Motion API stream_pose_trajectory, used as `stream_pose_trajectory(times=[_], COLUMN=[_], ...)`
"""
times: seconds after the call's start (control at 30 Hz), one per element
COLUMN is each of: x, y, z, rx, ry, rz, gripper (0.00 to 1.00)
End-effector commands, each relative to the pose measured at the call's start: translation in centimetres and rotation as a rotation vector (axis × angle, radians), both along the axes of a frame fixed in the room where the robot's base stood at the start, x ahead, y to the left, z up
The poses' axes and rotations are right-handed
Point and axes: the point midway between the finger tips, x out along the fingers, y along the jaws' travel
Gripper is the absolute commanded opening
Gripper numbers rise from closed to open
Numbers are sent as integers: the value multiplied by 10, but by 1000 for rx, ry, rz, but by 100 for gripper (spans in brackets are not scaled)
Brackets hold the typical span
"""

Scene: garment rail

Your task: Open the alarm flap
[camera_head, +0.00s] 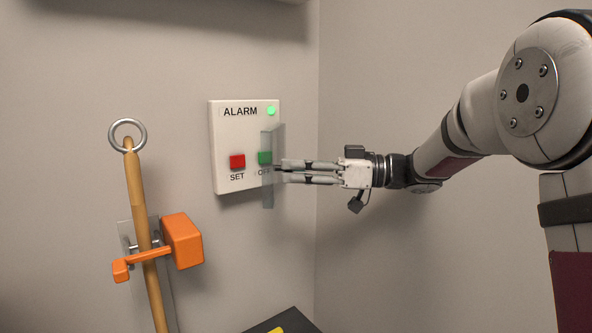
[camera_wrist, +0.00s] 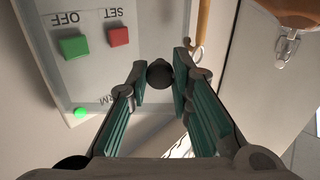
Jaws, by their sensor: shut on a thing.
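The white alarm panel (camera_head: 225,130) is on the wall, with a green lamp (camera_head: 271,111), a red SET button (camera_head: 237,161) and a green OFF button (camera_head: 265,157). The clear alarm flap (camera_head: 267,197) stands out at an angle from the panel near its right side, seen almost edge-on. My gripper (camera_head: 283,171) reaches in from the right and is shut on the flap's dark round knob (camera_wrist: 159,74), which sits between the fingertips in the wrist view. Both buttons also show there, the green one (camera_wrist: 73,47) and the red one (camera_wrist: 118,37). The flap's hinge is hard to make out.
A wooden pole (camera_head: 137,190) with a metal ring (camera_head: 127,134) is held in an orange latch (camera_head: 182,241) left of the panel. A dark object with a yellow part (camera_head: 290,324) shows at the bottom edge. A wall corner lies just right of the panel.

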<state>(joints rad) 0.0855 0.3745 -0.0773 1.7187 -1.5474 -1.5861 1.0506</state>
Motion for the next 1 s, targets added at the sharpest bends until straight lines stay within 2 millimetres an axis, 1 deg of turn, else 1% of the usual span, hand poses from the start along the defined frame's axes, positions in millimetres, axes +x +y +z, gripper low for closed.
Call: stream_pose_trajectory(times=[0.1, 0.13, 0.17, 0.2, 0.5, 0.6, 0.67, 0.77, 0.9, 1.0], x=[-1, -1, -1, -1, 0, 0, 0, 0, -1, 0], y=[0, 0, 0, 0, 0, 0, 0, 0, 0, 0], z=[1, 1, 1, 1, 1, 7, 14, 30, 57, 74], rx=[2, 2, 1, 1, 1, 0, 0, 0, 0, 0], ry=[-1, -1, -1, -1, -1, -4, -5, -6, -8, -5], rz=[1, 1, 1, 1, -1, -1, -1, -1, -1, -1], gripper=[0, 24, 31, 40, 41, 41, 41, 41, 41, 41])
